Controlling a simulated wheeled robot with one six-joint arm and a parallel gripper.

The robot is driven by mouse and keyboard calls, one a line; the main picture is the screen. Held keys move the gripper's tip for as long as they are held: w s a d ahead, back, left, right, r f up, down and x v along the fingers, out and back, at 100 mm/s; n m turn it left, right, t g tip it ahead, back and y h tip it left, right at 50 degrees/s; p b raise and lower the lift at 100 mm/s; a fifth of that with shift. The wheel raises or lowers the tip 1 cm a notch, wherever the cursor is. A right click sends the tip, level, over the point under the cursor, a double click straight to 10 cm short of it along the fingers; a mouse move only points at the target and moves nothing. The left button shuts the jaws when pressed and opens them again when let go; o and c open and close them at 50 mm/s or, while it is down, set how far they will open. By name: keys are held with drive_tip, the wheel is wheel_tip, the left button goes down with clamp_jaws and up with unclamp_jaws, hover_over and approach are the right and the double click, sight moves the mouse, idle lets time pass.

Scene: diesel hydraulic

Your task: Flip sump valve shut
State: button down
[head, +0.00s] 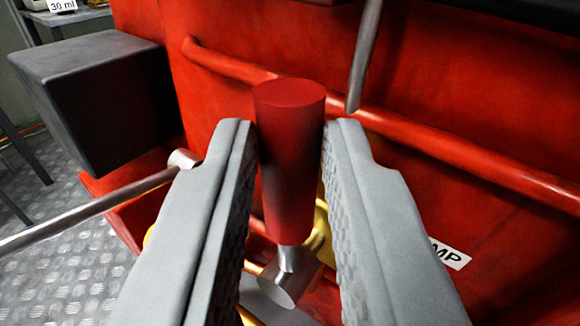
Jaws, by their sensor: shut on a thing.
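The sump valve's red handle (290,165) stands in the middle of the head view, wider at its top and narrowing downward. It joins a silver metal stem (289,277) below. My gripper (288,140) has one grey finger on each side of the handle and is shut on it. The fingers hide parts of the valve body; some yellow shows behind the stem.
A red machine body with a red pipe (440,137) lies behind. A metal rod (366,55) hangs at upper right. A silver bar (90,213) extends left. A dark box (100,100) juts out at left above the tread-plate floor (60,270).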

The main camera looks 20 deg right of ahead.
drive_tip(key=shift+s+d+f+m+t, duration=0.2)
drive_tip(key=shift+s+d+m+t, duration=0.1)
drive_tip(key=shift+m, duration=0.1)
idle(0.4)
drive_tip(key=c, duration=1.3)
unclamp_jaws()
drive_tip(key=shift+s, duration=0.1)
drive_tip(key=v, duration=1.7)
drive_tip(key=shift+a, duration=0.2)
drive_tip(key=shift+s, duration=0.15)
